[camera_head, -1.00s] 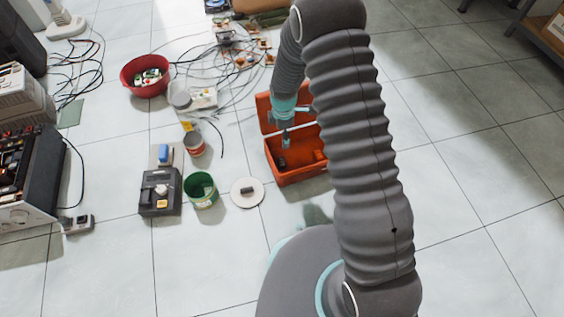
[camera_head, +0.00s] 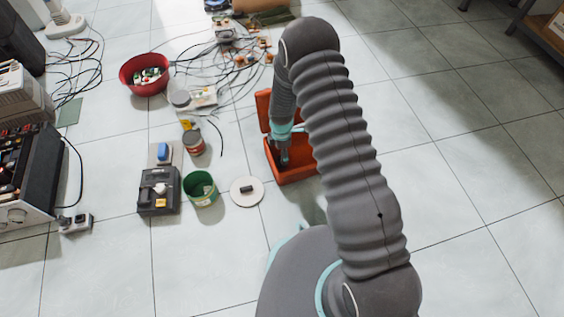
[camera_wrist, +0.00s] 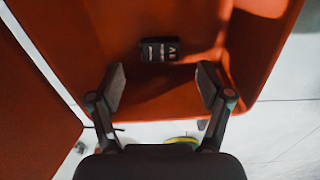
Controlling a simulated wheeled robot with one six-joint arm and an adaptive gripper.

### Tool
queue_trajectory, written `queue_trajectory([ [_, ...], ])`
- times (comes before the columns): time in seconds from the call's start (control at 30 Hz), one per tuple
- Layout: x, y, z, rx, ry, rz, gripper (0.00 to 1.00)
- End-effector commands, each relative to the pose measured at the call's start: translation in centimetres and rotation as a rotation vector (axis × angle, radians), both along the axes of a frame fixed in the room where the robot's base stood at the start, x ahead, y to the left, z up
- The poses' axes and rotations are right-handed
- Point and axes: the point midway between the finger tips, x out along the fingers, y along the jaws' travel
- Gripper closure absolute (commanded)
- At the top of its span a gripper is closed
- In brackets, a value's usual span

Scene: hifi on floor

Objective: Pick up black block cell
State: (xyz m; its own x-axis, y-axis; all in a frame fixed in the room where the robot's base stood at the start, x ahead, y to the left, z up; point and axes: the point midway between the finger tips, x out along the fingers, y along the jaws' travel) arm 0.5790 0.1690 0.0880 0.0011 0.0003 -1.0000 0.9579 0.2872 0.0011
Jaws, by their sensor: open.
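The black block cell (camera_wrist: 160,51) lies on the floor of the orange box in the wrist view, with pale markings on its face. My gripper (camera_wrist: 162,88) is open and empty, its two fingers spread to either side and short of the cell. In the head view my gripper (camera_head: 284,160) points down into the orange box (camera_head: 298,172), and the cell is hidden there. A small dark block (camera_head: 246,189) also lies on a round white disc (camera_head: 247,192) left of the box.
The box's raised lid (camera_head: 263,108) stands behind my gripper. A green tub (camera_head: 200,188), a dark device (camera_head: 159,192), a rusty can (camera_head: 193,143) and a red bowl (camera_head: 145,75) stand to the left. Cables lie behind. The tiled floor to the right is clear.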

Motion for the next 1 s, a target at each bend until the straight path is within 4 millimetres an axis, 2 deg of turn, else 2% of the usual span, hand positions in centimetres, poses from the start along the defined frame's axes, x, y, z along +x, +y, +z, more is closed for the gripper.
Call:
queue_trajectory([
  [0.3, -0.2, -0.1, -4.3, -0.001, 0.002, 0.0, 0.22],
  [0.57, -0.1, -0.1, -4.6, 0.0, 0.001, 0.0, 0.22],
  [0.83, -0.2, -0.1, -4.6, 0.0, 0.001, 0.0, 0.86],
  [1.0, -0.1, -0.1, -4.6, 0.0, 0.001, 0.0, 0.86],
])
